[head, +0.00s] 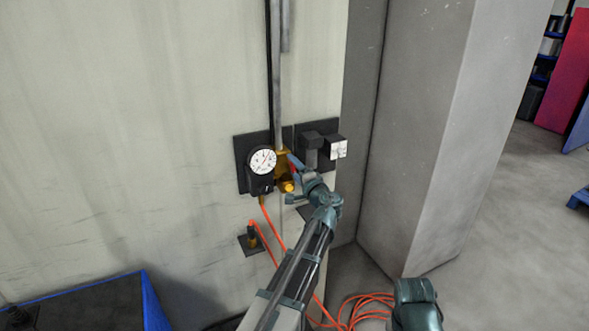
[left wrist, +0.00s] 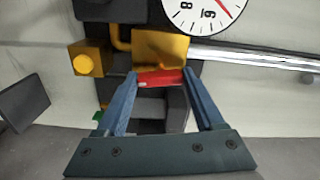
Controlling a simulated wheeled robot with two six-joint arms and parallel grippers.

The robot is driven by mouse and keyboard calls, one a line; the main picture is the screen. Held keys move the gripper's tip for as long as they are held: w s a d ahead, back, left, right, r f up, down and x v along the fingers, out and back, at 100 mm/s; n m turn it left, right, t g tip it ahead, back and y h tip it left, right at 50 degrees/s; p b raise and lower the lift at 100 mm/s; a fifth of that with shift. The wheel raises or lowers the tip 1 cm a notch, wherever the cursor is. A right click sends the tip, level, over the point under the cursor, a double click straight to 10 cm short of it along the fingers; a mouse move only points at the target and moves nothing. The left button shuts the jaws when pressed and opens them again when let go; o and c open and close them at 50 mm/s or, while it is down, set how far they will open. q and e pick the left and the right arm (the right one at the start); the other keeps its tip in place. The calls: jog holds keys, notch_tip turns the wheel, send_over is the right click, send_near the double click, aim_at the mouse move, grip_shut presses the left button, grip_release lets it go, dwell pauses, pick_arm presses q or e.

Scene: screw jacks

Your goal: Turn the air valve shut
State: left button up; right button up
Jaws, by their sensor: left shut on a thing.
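The air valve is a brass body (head: 281,160) on the wall beside a round white gauge, and it also shows in the left wrist view (left wrist: 160,48). Its red lever (left wrist: 161,78) sits between my left fingertips, lying across the gap. My left gripper (left wrist: 160,77) is shut on this red lever. In the head view my left gripper (head: 295,164) reaches up to the valve from below right and hides most of the lever. My right gripper is not in view; only a teal part of my right arm shows at the bottom.
The gauge (head: 262,160) stands close left of the valve. A black box with a white face (head: 337,148) is close right. An orange hose (head: 272,225) hangs below and lies coiled on the floor. A grey pillar (head: 420,130) juts out at the right.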

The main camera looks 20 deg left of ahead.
pick_arm(q)
jog(key=shift+m, duration=0.9)
jog(key=o, duration=1.4)
jog(key=shift+s+d, duration=0.1)
jog(key=v, duration=1.3)
jog(key=shift+s+d, duration=0.2)
